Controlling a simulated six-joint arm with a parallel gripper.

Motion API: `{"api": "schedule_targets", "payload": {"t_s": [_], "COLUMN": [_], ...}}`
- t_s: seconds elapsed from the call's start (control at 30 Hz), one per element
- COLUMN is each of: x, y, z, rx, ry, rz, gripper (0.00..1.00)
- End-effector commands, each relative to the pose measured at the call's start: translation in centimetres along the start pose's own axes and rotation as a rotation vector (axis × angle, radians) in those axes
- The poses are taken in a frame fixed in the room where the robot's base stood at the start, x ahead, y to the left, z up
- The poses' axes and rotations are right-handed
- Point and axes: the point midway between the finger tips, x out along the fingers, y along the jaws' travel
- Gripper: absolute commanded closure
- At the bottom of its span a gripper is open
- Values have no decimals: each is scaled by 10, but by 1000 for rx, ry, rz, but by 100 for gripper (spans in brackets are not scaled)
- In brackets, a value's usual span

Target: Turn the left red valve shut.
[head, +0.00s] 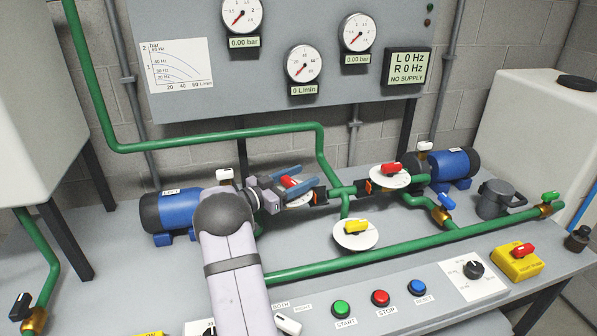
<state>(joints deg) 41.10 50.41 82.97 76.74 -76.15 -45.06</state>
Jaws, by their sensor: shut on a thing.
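My arm and gripper hide part of the valve and plate, so the handle's exact angle is hard to tell. A second red valve (391,168) on a white plate is to the right, near the right pump. A yellow valve (356,227) on another white plate is in front.
Blue pumps stand at left (172,212) and right (452,167). A green pipe (420,242) crosses the bench behind the start (342,307), stop (380,298) and reset (417,287) buttons. The gauge panel (220,85) is behind; its display (407,68) reads "NO SUPPLY".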

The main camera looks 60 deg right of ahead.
Motion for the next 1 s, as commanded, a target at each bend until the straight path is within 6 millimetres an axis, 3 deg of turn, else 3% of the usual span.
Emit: {"api": "schedule_targets", "payload": {"t_s": [0.33, 0.87, 0.9, 0.93, 1.0], "x": [0, 0, 0, 0, 0], "y": [4, 6, 6, 6, 6], "z": [-2, -3, -3, -3, -2], "rx": [0, 0, 1, 1, 1], "ry": [5, 6, 6, 6, 5], "rz": [132, 152, 152, 152, 152], "gripper": [71, 71, 39, 32, 30]}}
